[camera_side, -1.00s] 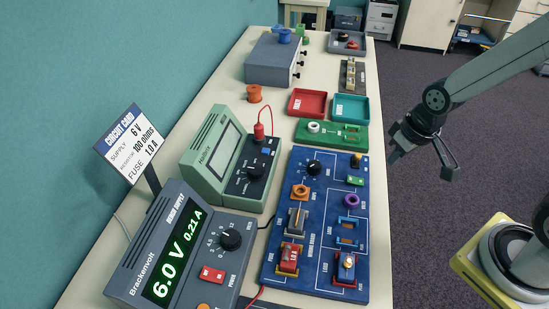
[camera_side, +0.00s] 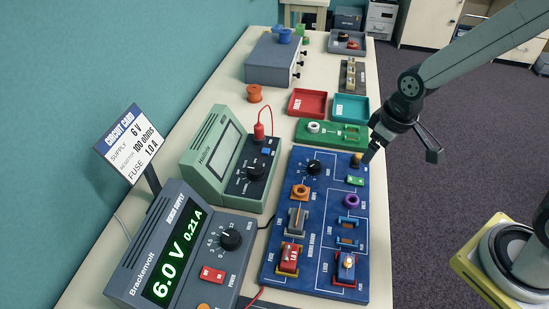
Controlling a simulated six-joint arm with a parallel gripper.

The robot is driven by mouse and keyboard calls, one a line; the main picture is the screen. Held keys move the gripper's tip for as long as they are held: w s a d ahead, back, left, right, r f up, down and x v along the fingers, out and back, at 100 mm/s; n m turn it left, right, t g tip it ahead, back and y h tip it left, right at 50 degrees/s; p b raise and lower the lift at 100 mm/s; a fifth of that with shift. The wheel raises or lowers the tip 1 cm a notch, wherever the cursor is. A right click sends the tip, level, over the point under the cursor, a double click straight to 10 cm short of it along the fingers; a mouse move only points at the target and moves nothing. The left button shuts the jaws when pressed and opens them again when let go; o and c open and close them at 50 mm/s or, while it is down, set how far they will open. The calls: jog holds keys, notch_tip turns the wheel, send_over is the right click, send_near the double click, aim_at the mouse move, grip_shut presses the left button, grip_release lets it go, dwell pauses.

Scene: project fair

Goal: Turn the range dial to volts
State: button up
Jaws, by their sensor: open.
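The green meter (camera_side: 208,158) stands on the bench left of the blue wiring board, its screen blank. Its black range dial (camera_side: 256,172) sits on the dark front panel; the pointer's setting is too small to read. A red plug (camera_side: 259,132) stands in the panel behind the dial. My gripper (camera_side: 402,155) is open and empty, above the bench's right edge near the far right corner of the blue board. It is well to the right of the dial and apart from it.
The blue wiring board (camera_side: 329,203) with several parts and its own black knob (camera_side: 314,167) lies between my gripper and the meter. The power supply (camera_side: 185,250) reads 6.0 V and 0.21 A. Red (camera_side: 307,103) and teal (camera_side: 350,108) trays and a green board (camera_side: 330,135) lie behind.

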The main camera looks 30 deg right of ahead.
jog(key=w+a+n+g, duration=0.1)
jog(key=w+a+n, duration=0.7)
jog(key=w+a, duration=0.25)
jog(key=n+g, duration=0.1)
jog(key=n, duration=0.7)
send_over(256, 168)
jog(key=shift+a, duration=0.1)
jog(key=shift+f, duration=0.15)
jog(key=shift+f, duration=3.8)
grip_shut()
jog(key=shift+m, duration=0.3)
